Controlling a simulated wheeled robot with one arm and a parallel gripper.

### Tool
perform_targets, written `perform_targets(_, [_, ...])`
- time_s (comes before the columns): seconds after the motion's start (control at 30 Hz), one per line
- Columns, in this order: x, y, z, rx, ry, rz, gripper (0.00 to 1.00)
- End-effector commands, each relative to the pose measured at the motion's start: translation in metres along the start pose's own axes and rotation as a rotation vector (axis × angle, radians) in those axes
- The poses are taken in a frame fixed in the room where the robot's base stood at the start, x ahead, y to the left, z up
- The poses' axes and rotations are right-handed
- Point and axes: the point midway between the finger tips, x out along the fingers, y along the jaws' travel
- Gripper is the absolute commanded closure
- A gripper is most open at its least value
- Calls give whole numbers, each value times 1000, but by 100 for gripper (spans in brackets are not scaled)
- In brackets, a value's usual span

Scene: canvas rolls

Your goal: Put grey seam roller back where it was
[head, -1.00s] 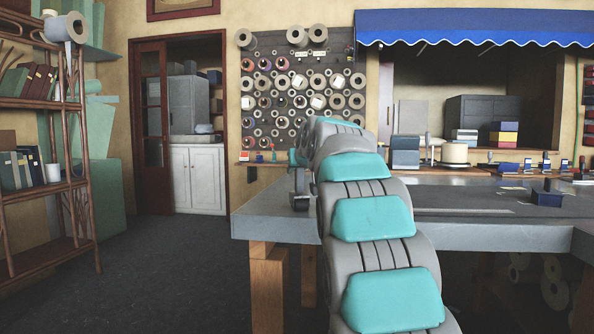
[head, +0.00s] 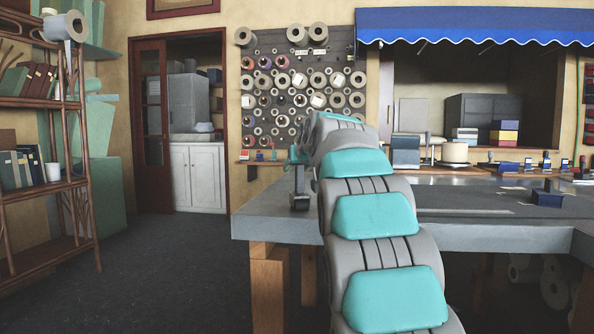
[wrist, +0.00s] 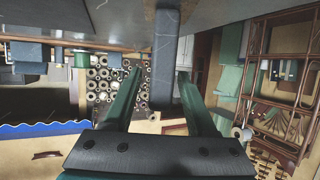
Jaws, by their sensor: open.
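The grey seam roller (wrist: 165,50) shows in the wrist view as a dark grey bar reaching from the table between my fingers. In the head view it looks like a small dark upright piece (head: 300,202) at the table's left end. My gripper (wrist: 160,74) is open, with one green finger on each side of the bar. A gap shows on the left finger's side; on the other side I cannot tell if they touch. In the head view my arm hides most of the gripper.
The grey worktable (head: 265,222) extends right, with a navy block (head: 547,198) on it. A pegboard of rolls (head: 300,95) hangs behind. A ledge with several small blue-handled tools (head: 528,166) runs along the back. A rattan shelf (head: 70,185) stands left, with open floor between.

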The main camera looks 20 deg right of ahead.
Motion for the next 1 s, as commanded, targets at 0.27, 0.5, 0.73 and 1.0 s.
perform_targets(0.27, [-45, -1, 0, -2, 4, 0, 43])
perform_targets(0.5, [-88, -1, 1, 0, 0, -1, 43])
perform_targets(0.73, [-111, -1, 1, -1, 0, -1, 43])
perform_targets(1.0, [-111, -2, 4, 0, -8, -3, 43])
